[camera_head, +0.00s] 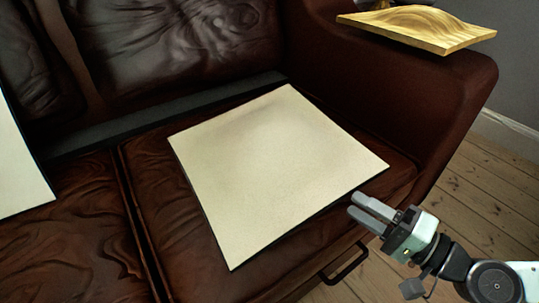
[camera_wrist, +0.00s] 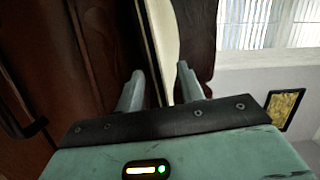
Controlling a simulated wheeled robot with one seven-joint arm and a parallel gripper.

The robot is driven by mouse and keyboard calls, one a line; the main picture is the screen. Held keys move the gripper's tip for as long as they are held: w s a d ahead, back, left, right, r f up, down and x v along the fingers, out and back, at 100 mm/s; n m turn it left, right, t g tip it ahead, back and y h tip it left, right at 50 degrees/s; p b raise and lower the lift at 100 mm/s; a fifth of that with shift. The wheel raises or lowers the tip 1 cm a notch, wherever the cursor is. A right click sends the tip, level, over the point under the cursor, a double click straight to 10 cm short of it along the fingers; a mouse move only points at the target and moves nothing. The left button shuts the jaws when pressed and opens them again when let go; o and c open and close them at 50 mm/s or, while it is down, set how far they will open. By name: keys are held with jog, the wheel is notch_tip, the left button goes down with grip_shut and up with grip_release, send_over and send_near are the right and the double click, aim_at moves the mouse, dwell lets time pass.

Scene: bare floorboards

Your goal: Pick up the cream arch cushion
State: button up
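A flat, square cream cushion (camera_head: 275,165) lies on the brown leather seat in the head view; its surface looks plain, and I cannot make out an arch on it. My gripper (camera_head: 352,204) is just off its right front edge, with the fingers apart and pointing toward it. In the wrist view the cream cushion (camera_wrist: 165,35) shows edge-on as a narrow strip, lined up with the gap between the fingers of my gripper (camera_wrist: 160,88). The gripper is open; I cannot tell whether a finger touches the cushion.
Another cream panel (camera_head: 18,165) is cut off at the left edge. A gold wavy cushion (camera_head: 418,27) lies on the sofa's right armrest (camera_head: 400,85). A dark handle-like bar (camera_head: 346,266) is below the seat front. Bare floorboards (camera_head: 480,200) lie to the right.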

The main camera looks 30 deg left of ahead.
aim_at(340, 197)
jog(key=a+b, duration=0.1)
jog(key=a, duration=0.2)
jog(key=a+f+b, duration=0.1)
jog(key=shift+w+a+b, duration=0.3)
jog(key=shift+w+b, duration=0.05)
jog(key=shift+w, duration=0.05)
jog(key=shift+w+a+r, duration=0.1)
jog(key=shift+a+r, duration=0.2)
jog(key=shift+a, duration=0.25)
grip_shut()
